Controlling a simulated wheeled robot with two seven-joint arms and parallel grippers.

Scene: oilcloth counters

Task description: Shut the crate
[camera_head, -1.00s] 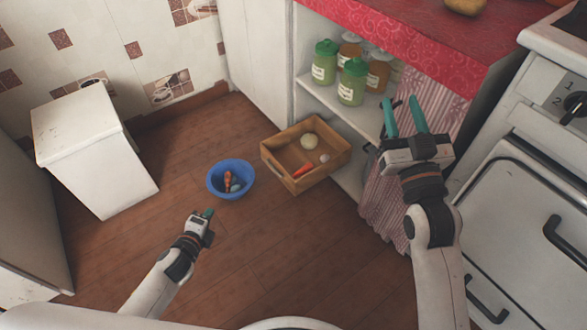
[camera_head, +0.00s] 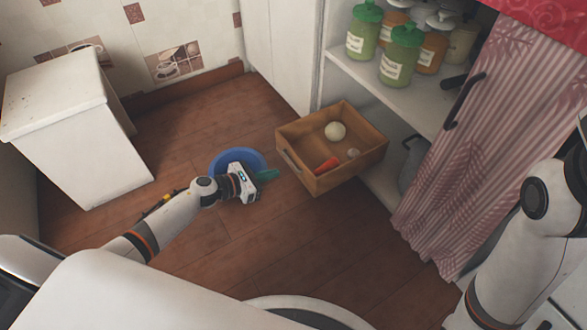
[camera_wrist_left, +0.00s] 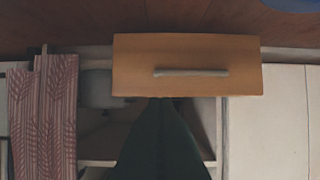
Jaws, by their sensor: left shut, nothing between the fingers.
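The wooden crate (camera_head: 330,180) sticks out of the low cupboard like a pulled-out drawer. It holds a pale round onion (camera_head: 335,131), a carrot (camera_head: 327,165) and a small whitish bulb (camera_head: 353,153). A grey handle (camera_head: 289,160) is on its front. My left gripper (camera_head: 268,175) is shut and empty, just in front of the crate, apart from it in the head view. In the left wrist view the crate's front (camera_wrist_left: 240,62) spans the middle above my shut fingers (camera_wrist_left: 161,135). My right arm shows at the right, but its gripper is out of view.
A blue bowl (camera_head: 226,158) stands on the floor behind my left gripper, partly hidden. Jars (camera_head: 400,55) stand on the shelf above the crate. A striped curtain (camera_head: 470,140) hangs to the right. A white box-shaped bin (camera_head: 75,130) stands at left. The floor in front is clear.

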